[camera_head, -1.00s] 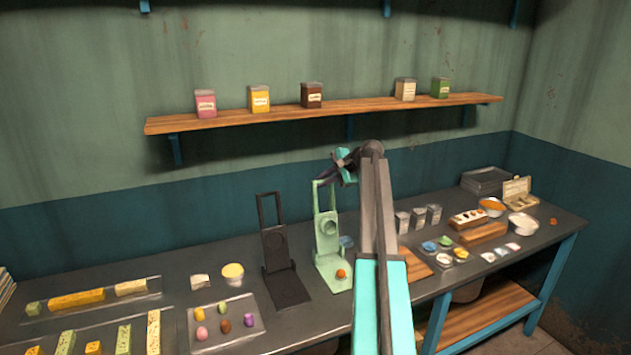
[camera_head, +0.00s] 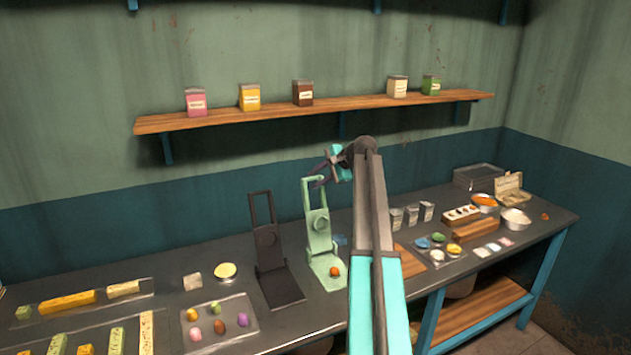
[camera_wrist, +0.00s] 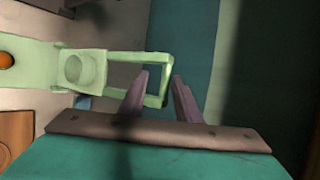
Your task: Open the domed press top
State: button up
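The pale green press (camera_head: 319,237) stands on the table with its top raised upright above its flat base. An orange ball (camera_head: 335,271) sits on the base. The top carries a round domed part (camera_wrist: 82,70) and ends in an open rectangular handle frame (camera_wrist: 125,57). My gripper (camera_head: 321,178) is at the upper end of this handle. In the wrist view my gripper (camera_wrist: 160,76) has its two fingers apart, with the frame's end bar between them. Gaps show beside the bar, and I cannot tell if a finger touches it.
A dark press (camera_head: 269,250), also raised, stands close left of the green one. A tray (camera_head: 250,328) of coloured pieces lies front left. Small metal containers (camera_head: 411,214) and a wooden block (camera_head: 475,230) are to the right. A shelf (camera_head: 345,104) with jars runs above.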

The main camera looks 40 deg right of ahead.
jog(key=b+v, duration=0.4)
jog(key=v, duration=0.9)
